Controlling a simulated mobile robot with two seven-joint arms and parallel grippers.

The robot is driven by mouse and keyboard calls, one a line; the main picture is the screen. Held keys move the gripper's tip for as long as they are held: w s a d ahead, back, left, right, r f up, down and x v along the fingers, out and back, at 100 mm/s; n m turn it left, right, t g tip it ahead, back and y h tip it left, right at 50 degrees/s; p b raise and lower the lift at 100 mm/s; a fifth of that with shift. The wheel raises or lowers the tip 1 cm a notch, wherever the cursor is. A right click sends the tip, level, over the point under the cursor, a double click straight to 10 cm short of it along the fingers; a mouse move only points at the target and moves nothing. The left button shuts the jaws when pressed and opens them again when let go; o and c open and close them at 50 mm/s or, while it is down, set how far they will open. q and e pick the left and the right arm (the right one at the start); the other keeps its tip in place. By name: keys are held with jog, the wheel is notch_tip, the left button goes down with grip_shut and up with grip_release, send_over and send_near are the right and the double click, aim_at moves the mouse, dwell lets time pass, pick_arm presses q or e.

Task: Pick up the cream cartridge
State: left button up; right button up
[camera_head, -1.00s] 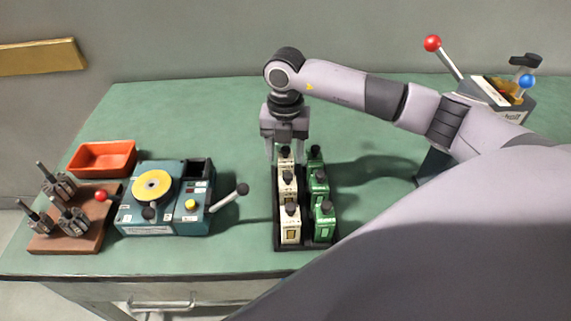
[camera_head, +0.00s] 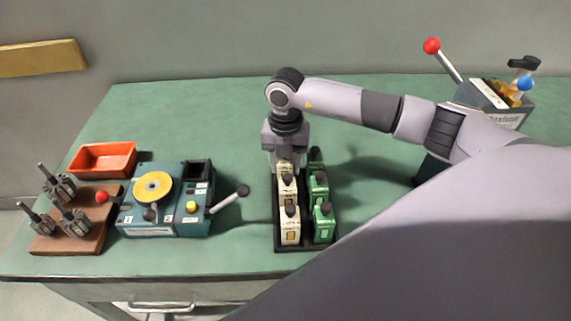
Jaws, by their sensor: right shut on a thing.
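Cream cartridges with dark knobs stand in the left row of a black rack (camera_head: 309,248); the front one (camera_head: 290,228) and the middle one (camera_head: 287,190) show clearly. My right gripper (camera_head: 286,160) points straight down over the rear of that row. It is shut on the rear cream cartridge (camera_head: 285,166), whose top is mostly hidden by the fingers. That cartridge appears upright at the rack; I cannot tell if it is lifted. My left gripper is not in view.
Green cartridges (camera_head: 323,224) stand close in the right row. Left of the rack are a teal machine (camera_head: 165,222) with a lever, an orange tray (camera_head: 103,160) and a brown board (camera_head: 75,240) with armatures. A lever device (camera_head: 497,108) stands at right.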

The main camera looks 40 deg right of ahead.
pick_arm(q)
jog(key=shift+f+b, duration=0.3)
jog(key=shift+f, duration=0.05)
pick_arm(e)
notch_tip(320, 180, up, 20)
dwell(0.5)
